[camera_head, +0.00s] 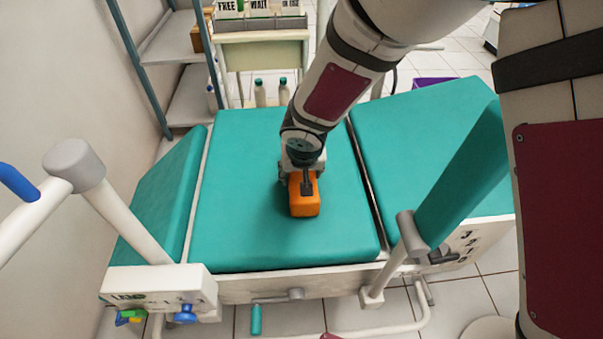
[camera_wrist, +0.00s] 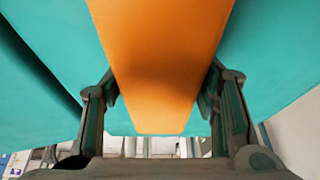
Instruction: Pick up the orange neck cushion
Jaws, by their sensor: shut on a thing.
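The orange neck cushion (camera_head: 305,199) is a small block at the middle seat section of the teal dental chair (camera_head: 235,220). In the wrist view the cushion (camera_wrist: 160,60) fills the centre, running between the two fingers. My gripper (camera_head: 303,188) comes down from above onto the cushion. In the wrist view my gripper (camera_wrist: 163,100) has one finger on each side of the cushion, closed against its sides. The far side of the cushion is partly hidden by the gripper in the head view. I cannot tell whether the cushion touches the seat.
A teal armrest pad (camera_head: 463,172) stands up at the right. A white post (camera_head: 125,215) rises at the left. A cart (camera_head: 262,45) with signs, two bottles (camera_head: 260,92) and shelves (camera_head: 190,95) stand behind the chair. The teal seat around the cushion is clear.

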